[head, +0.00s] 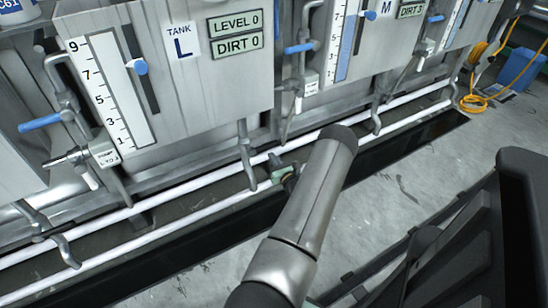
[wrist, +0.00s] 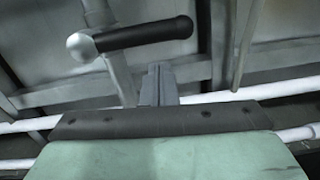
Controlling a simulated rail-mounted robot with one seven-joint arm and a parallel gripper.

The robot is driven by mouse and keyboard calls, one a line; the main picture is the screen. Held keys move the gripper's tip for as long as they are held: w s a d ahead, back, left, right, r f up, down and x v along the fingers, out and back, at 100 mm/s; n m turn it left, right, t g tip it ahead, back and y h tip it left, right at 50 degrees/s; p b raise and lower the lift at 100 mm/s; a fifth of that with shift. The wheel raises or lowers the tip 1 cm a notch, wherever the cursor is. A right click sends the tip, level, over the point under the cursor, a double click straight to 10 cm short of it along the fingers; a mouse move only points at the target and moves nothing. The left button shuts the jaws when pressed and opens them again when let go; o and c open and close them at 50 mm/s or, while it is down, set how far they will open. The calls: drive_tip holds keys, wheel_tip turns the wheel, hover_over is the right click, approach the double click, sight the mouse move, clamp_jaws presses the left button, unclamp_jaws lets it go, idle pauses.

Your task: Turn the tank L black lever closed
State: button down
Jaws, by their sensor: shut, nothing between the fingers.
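Tank L (head: 183,75) is the grey metal tank at the left of the head view, with a white "TANK L" label. In the wrist view, the black lever (wrist: 145,35) lies nearly level across a grey pipe (wrist: 115,65), with a silver rounded end (wrist: 80,47) at its left. My gripper (wrist: 157,72) is shut and empty, its fingertips a little below the lever in the picture. A small gap shows between them; I cannot tell the depth. In the head view my arm hides most of my gripper, and the lever cannot be made out clearly.
White pipes (head: 180,207) run along the foot of the tanks, above a dark trough (head: 170,262). A blue-handled valve (head: 40,122) sticks out at the left. Tank M (head: 365,50) stands to the right. Grey floor (head: 420,160) is open at the right.

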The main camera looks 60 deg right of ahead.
drive_tip(key=f+p+v, duration=0.2)
drive_tip(key=v, duration=0.8)
drive_tip(key=shift+s, duration=0.2)
drive_tip(key=shift+a, duration=0.1)
